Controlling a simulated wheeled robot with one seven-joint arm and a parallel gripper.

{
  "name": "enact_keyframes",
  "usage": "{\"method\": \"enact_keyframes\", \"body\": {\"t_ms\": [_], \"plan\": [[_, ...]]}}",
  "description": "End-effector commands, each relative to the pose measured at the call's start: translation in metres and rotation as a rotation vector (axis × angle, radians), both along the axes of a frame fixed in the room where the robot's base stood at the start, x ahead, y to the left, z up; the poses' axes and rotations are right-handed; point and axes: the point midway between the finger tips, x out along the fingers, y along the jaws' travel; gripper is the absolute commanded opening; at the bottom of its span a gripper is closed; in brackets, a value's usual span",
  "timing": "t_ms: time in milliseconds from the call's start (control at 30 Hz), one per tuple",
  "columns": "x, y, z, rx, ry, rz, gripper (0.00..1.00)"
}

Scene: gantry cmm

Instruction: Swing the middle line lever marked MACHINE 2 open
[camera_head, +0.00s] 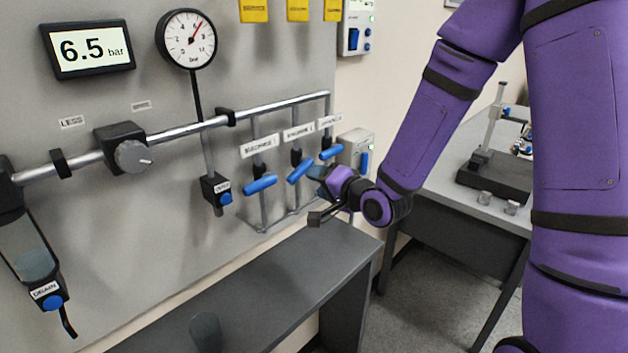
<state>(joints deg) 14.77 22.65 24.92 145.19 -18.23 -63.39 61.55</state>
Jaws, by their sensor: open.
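The middle lever (299,171) is blue and sits on its line under a white label (298,132), whose small lettering I cannot read for certain. It slants, with its upper end to the right. Blue levers stand to its left (260,184) and to its right (331,152), both closer to horizontal across their pipes. My gripper (317,195) is open and empty, just right of and below the middle lever. Its upper finger is close to the lever's right side; I cannot tell whether they touch.
A metal header pipe (270,107) runs above the levers, with thin drop pipes below. A dark bench (260,290) stands under the panel. A grey box (355,150) is at the right of the levers. A table with a measuring stand (495,150) stands behind my arm.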

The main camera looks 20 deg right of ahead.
Motion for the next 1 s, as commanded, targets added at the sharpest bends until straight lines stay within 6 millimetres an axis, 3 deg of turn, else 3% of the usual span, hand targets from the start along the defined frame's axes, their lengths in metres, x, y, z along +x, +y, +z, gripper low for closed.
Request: {"method": "enact_keyframes", "body": {"t_ms": [200,433,700,1000], "plan": [[0.0,0.0,0.0,0.0,0.0,0.0,0.52],[0.009,0.005,0.0,-0.098,0.01,0.017,0.01],[0.04,0.02,0.011,-0.531,0.078,0.118,0.0],[0.05,0.032,0.043,-0.917,0.163,0.286,0.0]]}}
